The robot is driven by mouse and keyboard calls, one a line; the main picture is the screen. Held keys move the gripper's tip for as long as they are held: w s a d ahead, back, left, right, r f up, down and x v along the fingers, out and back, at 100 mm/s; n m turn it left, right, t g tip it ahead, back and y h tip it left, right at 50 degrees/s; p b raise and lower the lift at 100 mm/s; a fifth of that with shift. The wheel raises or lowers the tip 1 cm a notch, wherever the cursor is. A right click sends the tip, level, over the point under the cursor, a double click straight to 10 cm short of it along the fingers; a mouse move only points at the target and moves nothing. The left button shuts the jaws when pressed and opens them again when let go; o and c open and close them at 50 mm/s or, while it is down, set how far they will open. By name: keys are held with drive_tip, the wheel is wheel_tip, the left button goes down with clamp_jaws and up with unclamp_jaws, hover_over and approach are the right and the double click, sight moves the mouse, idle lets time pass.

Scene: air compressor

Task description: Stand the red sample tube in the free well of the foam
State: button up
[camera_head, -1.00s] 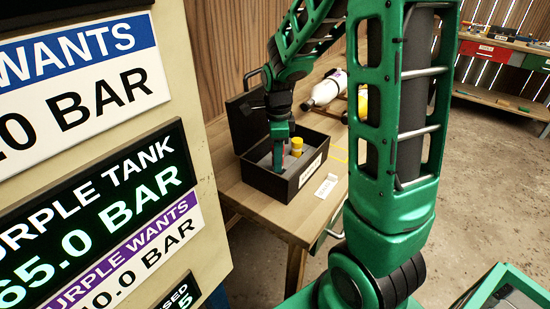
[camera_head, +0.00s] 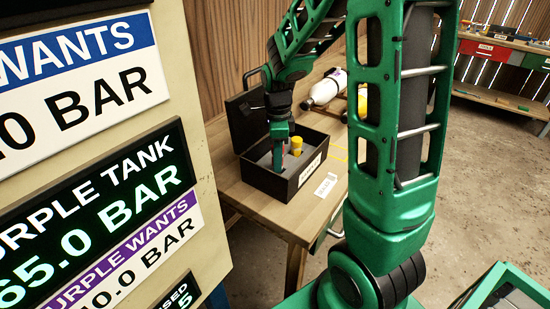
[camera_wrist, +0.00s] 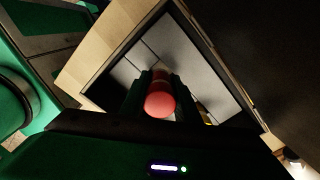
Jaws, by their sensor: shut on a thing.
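My gripper (camera_head: 278,158) reaches down into an open black case (camera_head: 263,183) on the wooden table. In the wrist view my gripper (camera_wrist: 160,98) is shut on the red sample tube (camera_wrist: 160,104), seen end-on with its rounded red cap toward the camera. Grey foam (camera_head: 264,160) lines the case, and it also shows in the wrist view (camera_wrist: 205,65). A yellow-capped tube (camera_head: 297,143) stands in the foam just right of my gripper. The red tube's lower end and the free well are hidden, so I cannot tell whether the tube is in the well.
The case's raised lid (camera_head: 247,118) stands behind my gripper. A white label card (camera_head: 326,185) lies on the table (camera_head: 236,195) in front. A white bottle (camera_head: 325,88) lies farther back. A panel with pressure readouts (camera_head: 95,215) fills the left side.

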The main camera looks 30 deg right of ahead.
drive_tip(key=shift+f, duration=0.7)
drive_tip(key=o, duration=1.1)
wheel_tip(320, 180, up, 11)
drive_tip(key=shift+w+f, duration=0.1)
drive_tip(key=shift+f, duration=0.1)
drive_tip(key=shift+s+d+f+n, duration=0.1)
drive_tip(key=shift+s+d+n, duration=0.55)
drive_tip(key=shift+s+n, duration=2.9)
drive_tip(key=shift+s+d+f+n, duration=0.1)
drive_tip(key=shift+s+d+n, duration=0.55)
drive_tip(key=shift+s+n, duration=2.9)
drive_tip(key=shift+s+d+n, duration=0.65)
drive_tip(key=shift+s+n, duration=0.95)
drive_tip(key=shift+s, duration=3.8)
